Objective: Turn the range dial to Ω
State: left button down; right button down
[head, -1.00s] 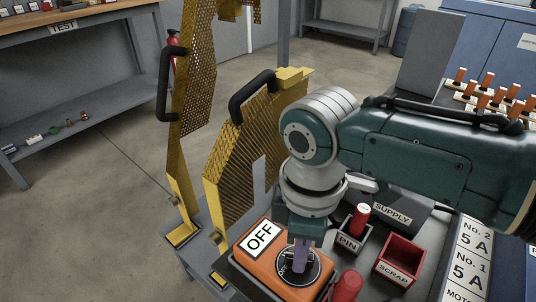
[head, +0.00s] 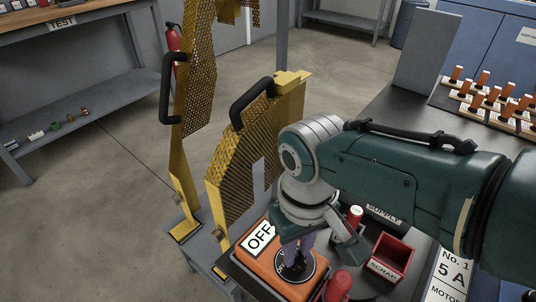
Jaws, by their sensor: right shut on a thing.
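An orange meter (head: 268,268) with a white OFF panel (head: 261,238) lies at the lower middle. Its round black range dial (head: 299,274) faces up. My right gripper (head: 291,262) points down over the dial, its purple fingers shut on the dial's knob. The gripper and wrist cover part of the dial. The Ω mark and the dial's exact setting cannot be made out. My left gripper is not in view.
Yellow perforated guards (head: 255,150) with black handles stand close behind and left of the meter. A red handle (head: 339,285) is just right of it. A red SCRAP bin (head: 391,258) stands further right, with racks of orange-topped pieces (head: 490,98) behind.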

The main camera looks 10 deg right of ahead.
jog(key=m, duration=0.4)
jog(key=shift+m+p, duration=0.35)
jog(key=shift+m, duration=0.95)
jog(key=c, duration=0.8)
grip_release()
